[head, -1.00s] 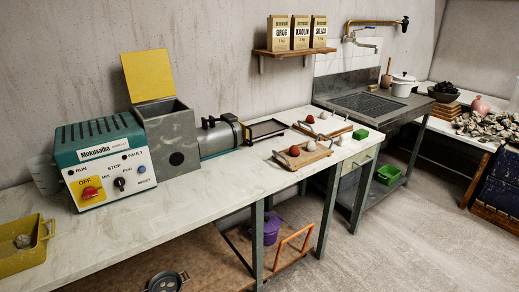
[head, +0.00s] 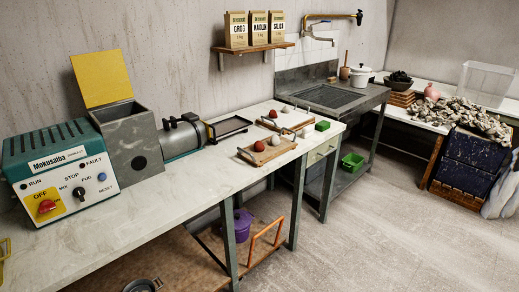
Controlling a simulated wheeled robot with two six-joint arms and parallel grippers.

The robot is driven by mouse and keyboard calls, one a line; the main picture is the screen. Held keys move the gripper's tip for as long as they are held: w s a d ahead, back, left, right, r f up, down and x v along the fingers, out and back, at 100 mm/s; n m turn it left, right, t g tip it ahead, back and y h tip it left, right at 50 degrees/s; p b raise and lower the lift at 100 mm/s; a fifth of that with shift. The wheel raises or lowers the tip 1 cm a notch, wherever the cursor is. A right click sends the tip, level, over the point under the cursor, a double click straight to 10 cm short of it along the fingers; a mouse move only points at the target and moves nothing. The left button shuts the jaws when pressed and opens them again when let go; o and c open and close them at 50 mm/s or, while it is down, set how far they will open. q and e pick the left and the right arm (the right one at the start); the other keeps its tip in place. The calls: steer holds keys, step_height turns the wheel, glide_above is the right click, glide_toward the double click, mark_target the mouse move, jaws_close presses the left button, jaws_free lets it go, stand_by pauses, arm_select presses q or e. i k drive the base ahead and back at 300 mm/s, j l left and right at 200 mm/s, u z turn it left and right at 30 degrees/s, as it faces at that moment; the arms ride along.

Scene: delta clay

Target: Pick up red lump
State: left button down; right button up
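A round red lump (head: 259,146) sits on the nearer wooden board (head: 268,154) on the long bench, with a pale lump (head: 276,141) beside it. A second, smaller-looking red lump (head: 273,114) sits on the farther wooden board (head: 297,123), also beside a pale lump (head: 284,110). Both boards have thin grey handles at their ends. Neither of my grippers shows in the head view.
The pug mill (head: 125,140) fills the left of the bench. A sink unit (head: 330,98) adjoins the bench. Below are a purple bucket (head: 243,224) and a green bin (head: 352,160). Open floor (head: 390,235) lies right.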

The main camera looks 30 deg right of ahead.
mark_target(258, 147)
steer(key=i+l, duration=0.1)
steer(key=l, duration=0.35)
steer(key=l+z, duration=0.1)
steer(key=l, duration=0.35)
steer(key=i+l, duration=0.2)
steer(key=l, duration=0.25)
steer(key=i+l+z, duration=0.1)
steer(key=l, duration=0.4)
